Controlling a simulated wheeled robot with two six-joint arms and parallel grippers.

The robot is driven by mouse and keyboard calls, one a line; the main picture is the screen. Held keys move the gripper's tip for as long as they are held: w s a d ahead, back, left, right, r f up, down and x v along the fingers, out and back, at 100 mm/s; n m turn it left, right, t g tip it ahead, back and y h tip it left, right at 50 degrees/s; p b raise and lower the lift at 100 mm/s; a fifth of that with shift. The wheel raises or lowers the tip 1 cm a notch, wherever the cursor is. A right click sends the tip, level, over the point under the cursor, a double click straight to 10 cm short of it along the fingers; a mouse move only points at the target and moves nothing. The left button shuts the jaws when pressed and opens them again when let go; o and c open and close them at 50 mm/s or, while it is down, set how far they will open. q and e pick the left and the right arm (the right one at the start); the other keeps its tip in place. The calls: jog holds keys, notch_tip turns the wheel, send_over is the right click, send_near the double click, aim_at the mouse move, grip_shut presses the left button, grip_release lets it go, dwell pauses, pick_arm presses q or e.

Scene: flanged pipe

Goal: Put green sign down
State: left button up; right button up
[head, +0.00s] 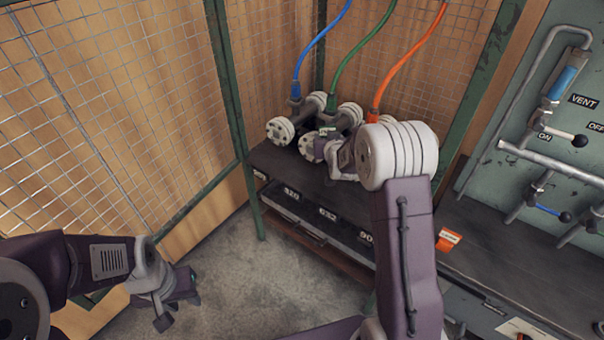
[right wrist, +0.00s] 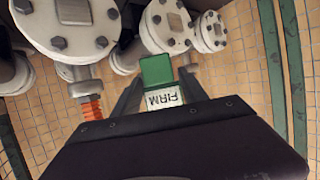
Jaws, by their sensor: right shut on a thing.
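The green sign (right wrist: 156,70) has a white part reading "FIRM", which shows upside down in the right wrist view. My right gripper (right wrist: 160,88) is shut on it, with one dark finger on either side. The sign is close to a grey bolted pipe flange (right wrist: 168,25); I cannot tell whether they touch. In the head view my right gripper (head: 338,150) is at the flanged pipes on the dark bench, partly hidden by my own arm. My left gripper (head: 180,308) hangs low at the lower left, empty, with its fingers apart.
Blue (head: 296,80), green (head: 340,70) and orange (head: 385,75) hoses rise from the pipes. The dark bench (head: 290,172) has numbered labels along its front edge. An orange tag (head: 448,239) lies right of my arm. A valve panel (head: 560,140) stands at right, wire mesh (head: 100,100) at left.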

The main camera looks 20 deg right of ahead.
jog(key=w+a+r+m+g+h+p, duration=0.1)
jog(key=w+a+r+m+h+p, duration=0.3)
jog(key=a, duration=0.3)
jog(key=shift+g, duration=0.3)
jog(key=f+b, duration=0.2)
jog(key=f, duration=0.5)
jog(key=f+b, duration=0.2)
jog(key=f, duration=0.6)
jog(key=shift+w+a+f, duration=0.1)
jog(key=shift+w, duration=0.1)
jog(key=shift+f+b, duration=0.8)
jog(key=shift+f, duration=1.55)
jog(key=shift+r, duration=0.1)
